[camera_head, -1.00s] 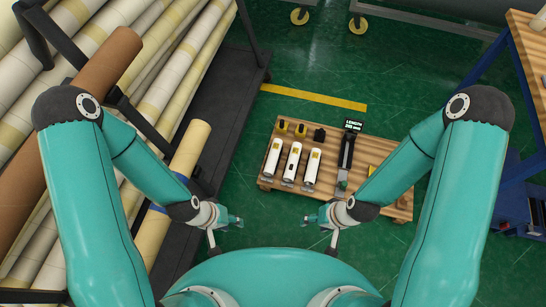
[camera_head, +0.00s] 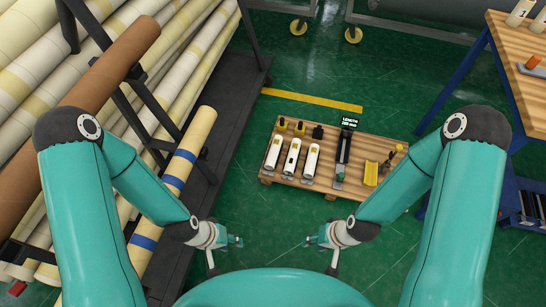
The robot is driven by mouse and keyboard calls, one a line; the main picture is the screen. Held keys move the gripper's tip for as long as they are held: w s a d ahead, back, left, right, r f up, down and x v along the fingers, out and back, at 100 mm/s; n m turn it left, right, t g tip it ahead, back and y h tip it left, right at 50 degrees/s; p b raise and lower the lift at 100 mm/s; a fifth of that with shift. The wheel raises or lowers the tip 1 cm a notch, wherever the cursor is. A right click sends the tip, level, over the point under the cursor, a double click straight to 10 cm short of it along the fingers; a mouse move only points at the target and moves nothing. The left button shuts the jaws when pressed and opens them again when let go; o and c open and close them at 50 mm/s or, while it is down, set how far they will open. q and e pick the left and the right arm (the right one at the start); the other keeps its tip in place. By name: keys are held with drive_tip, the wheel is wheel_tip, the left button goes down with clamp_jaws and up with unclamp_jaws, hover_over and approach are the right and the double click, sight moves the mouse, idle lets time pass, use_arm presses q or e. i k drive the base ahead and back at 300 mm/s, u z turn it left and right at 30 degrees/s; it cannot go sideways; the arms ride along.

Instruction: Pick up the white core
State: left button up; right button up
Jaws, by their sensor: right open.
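Three white cores lie side by side on a low wooden pallet (camera_head: 330,189): a left one (camera_head: 273,152), a middle one (camera_head: 291,156) and a right one (camera_head: 311,160). Each has a small mark on it. Another whitish roll (camera_head: 521,11) stands on the bench at the top right, next to a label reading 1. My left gripper (camera_head: 226,255) hangs in front of the pallet, to its left, open and empty. My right gripper (camera_head: 320,256) is open and empty, nearer the pallet's front edge. Neither touches a core.
A dark device with a LENGTH display (camera_head: 348,124) and a yellow holder (camera_head: 371,173) are on the pallet. A rack of long rolls, including a brown one (camera_head: 105,70) and a blue-banded one (camera_head: 180,170), fills the left. The wooden bench (camera_head: 531,90) stands right. Green floor lies between.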

sight(271, 159)
drive_tip(key=u, duration=0.35)
drive_tip(key=i, duration=0.25)
drive_tip(key=u, duration=2.95)
drive_tip(key=k, duration=0.45)
drive_tip(key=z, duration=0.35)
drive_tip(key=k, duration=1.2)
drive_tip(key=z, duration=1.3)
drive_tip(key=i, duration=0.7)
